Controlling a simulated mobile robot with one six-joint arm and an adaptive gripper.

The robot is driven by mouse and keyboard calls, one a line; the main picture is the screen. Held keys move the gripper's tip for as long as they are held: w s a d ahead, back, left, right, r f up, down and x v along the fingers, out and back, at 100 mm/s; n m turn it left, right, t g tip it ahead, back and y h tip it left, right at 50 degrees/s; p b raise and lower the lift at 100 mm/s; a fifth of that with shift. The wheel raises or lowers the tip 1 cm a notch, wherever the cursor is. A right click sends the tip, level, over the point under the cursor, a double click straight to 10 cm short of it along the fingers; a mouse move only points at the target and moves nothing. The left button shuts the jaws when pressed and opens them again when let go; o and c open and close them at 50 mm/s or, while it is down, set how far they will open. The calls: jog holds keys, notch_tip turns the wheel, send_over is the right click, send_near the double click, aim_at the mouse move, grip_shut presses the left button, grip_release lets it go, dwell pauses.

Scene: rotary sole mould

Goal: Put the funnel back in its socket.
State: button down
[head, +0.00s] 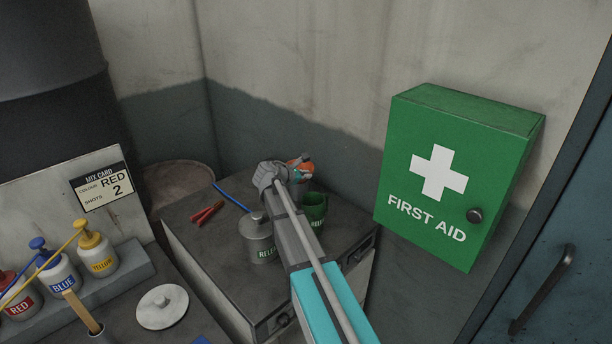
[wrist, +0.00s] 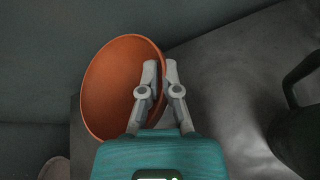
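The orange funnel (head: 306,162) shows at the far end of my arm in the head view, partly hidden by my gripper. In the wrist view the funnel (wrist: 105,85) has its wide mouth towards the camera. My gripper (wrist: 161,75) has one finger inside the mouth and one outside, with the funnel's right wall pinched between them. In the head view my gripper (head: 292,172) is over the back of the grey cabinet top. I cannot tell whether the funnel touches the surface. The funnel's spout is hidden, and I cannot make out the socket.
A green jug (head: 316,208) stands close right of my gripper. A grey lidded tin (head: 257,241) stands in front. Red-handled pliers (head: 207,213) and a blue rod (head: 230,196) lie on the cabinet top (head: 205,245). A green first aid box (head: 455,175) hangs at right.

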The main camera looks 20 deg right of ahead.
jog(key=c, duration=0.7)
grip_release()
jog(key=shift+r, duration=0.25)
